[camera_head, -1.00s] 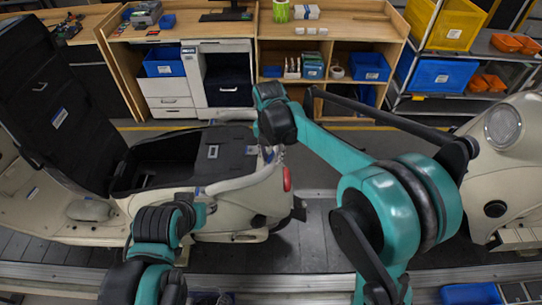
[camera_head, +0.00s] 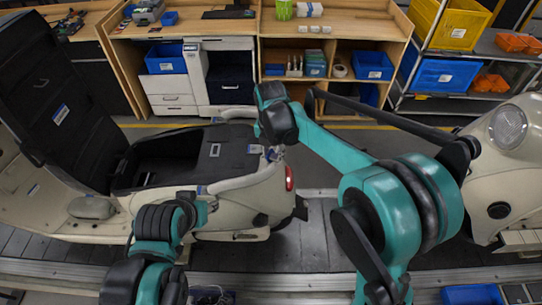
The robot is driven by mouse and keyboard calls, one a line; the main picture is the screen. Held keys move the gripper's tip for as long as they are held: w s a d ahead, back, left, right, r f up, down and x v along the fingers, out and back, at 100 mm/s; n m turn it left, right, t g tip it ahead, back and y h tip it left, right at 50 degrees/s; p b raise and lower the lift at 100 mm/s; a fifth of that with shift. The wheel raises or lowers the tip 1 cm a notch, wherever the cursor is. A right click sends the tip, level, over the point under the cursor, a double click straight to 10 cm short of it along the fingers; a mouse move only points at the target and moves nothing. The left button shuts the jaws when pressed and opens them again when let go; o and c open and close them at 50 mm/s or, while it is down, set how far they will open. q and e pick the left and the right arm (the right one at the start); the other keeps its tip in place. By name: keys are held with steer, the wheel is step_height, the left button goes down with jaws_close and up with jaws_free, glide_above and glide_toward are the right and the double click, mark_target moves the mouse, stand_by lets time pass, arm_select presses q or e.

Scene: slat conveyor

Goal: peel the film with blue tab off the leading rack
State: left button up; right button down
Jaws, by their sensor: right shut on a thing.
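A cream scooter with its seat box open stands on the slat conveyor at the left. Its pale rear rack (camera_head: 240,183) curves around the tail above a red tail light (camera_head: 289,178). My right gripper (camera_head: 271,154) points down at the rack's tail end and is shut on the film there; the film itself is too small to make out. A small blue patch (camera_head: 201,190) shows at the rack's near left end; I cannot tell whether it is a tab. My left arm (camera_head: 160,222) reaches up near that end. My left gripper's fingers are not clear.
A second cream scooter (camera_head: 508,128) stands at the right. Bare conveyor slats (camera_head: 315,240) lie between the two. A wooden bench (camera_head: 335,25) and a rack with yellow and blue bins (camera_head: 455,25) stand behind. A blue bin (camera_head: 473,295) is at the near edge.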

steer(key=shift+s+r+p, duration=0.35)
steer(key=shift+r+p, duration=0.1)
steer(key=shift+r, duration=0.25)
steer(key=r+p, duration=0.1)
steer(key=s+a+r+p, duration=0.1)
steer(key=r, duration=0.1)
steer(key=s+a+r+p, duration=0.1)
steer(key=r, duration=0.1)
steer(key=shift+s+a+r, duration=0.1)
steer(key=shift+s+a, duration=0.1)
steer(key=shift+a, duration=0.1)
steer(key=shift+w, duration=0.1)
steer(key=s+a+r+p, duration=0.3)
steer(key=r+p, duration=0.1)
steer(key=r, duration=0.2)
steer(key=shift+r, duration=0.3)
